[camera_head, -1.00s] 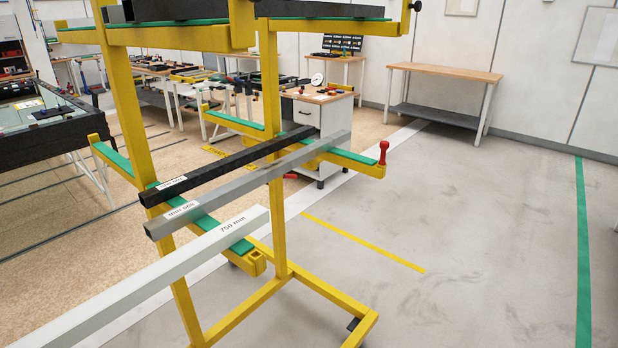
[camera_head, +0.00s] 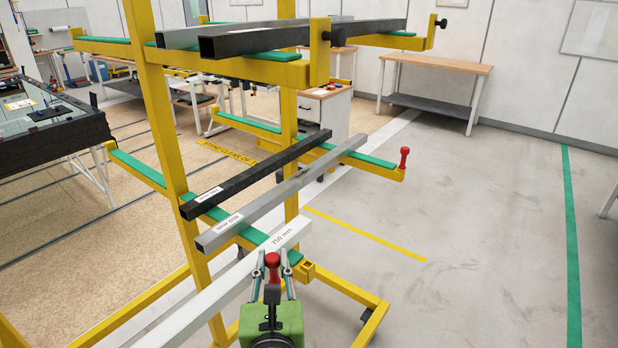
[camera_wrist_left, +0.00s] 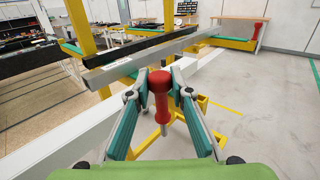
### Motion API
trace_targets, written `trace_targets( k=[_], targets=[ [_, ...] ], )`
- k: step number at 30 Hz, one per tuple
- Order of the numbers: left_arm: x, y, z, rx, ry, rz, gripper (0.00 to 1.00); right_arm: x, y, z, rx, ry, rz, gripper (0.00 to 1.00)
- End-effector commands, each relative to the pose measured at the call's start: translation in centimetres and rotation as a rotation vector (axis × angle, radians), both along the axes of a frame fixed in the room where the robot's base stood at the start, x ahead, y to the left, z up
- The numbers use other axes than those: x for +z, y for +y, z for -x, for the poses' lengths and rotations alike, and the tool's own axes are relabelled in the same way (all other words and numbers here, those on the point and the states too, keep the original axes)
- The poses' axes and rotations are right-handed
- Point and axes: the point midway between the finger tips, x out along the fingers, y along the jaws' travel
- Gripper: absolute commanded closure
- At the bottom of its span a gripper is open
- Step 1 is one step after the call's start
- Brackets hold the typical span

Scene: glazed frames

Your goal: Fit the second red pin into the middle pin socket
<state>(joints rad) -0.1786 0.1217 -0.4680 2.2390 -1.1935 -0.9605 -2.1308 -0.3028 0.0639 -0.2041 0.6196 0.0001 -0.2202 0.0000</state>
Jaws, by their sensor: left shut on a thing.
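My left gripper (camera_head: 272,273) is shut on a red pin (camera_head: 272,261), which is upright with its round head up. In the left wrist view the red pin (camera_wrist_left: 160,88) sits between the teal-padded fingers, its thin grey shank pointing down. An open square pin socket (camera_head: 308,267) is at the end of the rack's near lower arm, a little right of the held pin and apart from it. Another red pin (camera_head: 404,158) stands in the end of the far arm at the same level. My right gripper is not in view.
The yellow rack (camera_head: 165,110) carries a black bar (camera_head: 255,175), a grey bar (camera_head: 290,190) and a white 750 mm bar (camera_head: 225,290) beside the gripper. Upper arms with more bars overhang behind. The grey floor (camera_head: 480,250) to the right is clear.

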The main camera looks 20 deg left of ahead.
Motion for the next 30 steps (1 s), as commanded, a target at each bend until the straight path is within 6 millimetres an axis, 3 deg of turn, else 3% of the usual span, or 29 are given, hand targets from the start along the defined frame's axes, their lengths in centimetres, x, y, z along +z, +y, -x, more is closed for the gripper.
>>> trace_targets(
  k=[1,3,10,22,30],
  targets=[
    [3.0,-0.6,-1.7,0.022,-0.009,0.007,1.0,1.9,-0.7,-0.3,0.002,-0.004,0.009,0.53],
    [5.2,-1.3,-3.4,0.041,-0.007,0.006,1.0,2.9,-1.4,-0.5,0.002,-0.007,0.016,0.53],
    [10.2,-3.8,-7.0,0.055,-0.005,0.0,1.0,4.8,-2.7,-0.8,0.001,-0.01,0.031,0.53],
    [11.1,-4.5,-7.7,0.052,-0.003,-0.003,1.0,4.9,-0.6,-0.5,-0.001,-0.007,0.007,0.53],
    [11.4,-4.5,-7.5,0.05,0.001,-0.004,1.0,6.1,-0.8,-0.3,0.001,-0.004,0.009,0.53]
  ],
)
